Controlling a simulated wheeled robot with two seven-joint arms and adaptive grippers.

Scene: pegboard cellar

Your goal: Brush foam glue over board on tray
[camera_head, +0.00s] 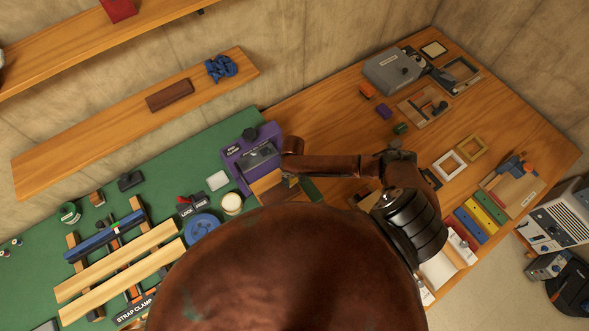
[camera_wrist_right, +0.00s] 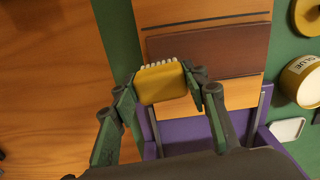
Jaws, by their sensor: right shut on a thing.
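My right gripper (camera_wrist_right: 162,88) is shut on a yellow brush (camera_wrist_right: 163,82) with a row of short white bristles. In the wrist view the brush is at the left edge of a brown board (camera_wrist_right: 215,50), with its bristles toward the board; I cannot tell whether they touch. The board lies flat on a light wooden tray (camera_wrist_right: 205,12). In the head view my right gripper (camera_head: 290,181) is over the tray (camera_head: 264,184), in front of the purple machine (camera_head: 247,160); the board there is mostly hidden. My left gripper is not in view.
A glue pot (camera_wrist_right: 303,80), also in the head view (camera_head: 232,204), stands left of the tray, with a blue reel (camera_head: 202,228) nearby. Strap clamp boards (camera_head: 118,262) lie on the green mat at left. Bare wood (camera_head: 310,125) lies behind my right arm.

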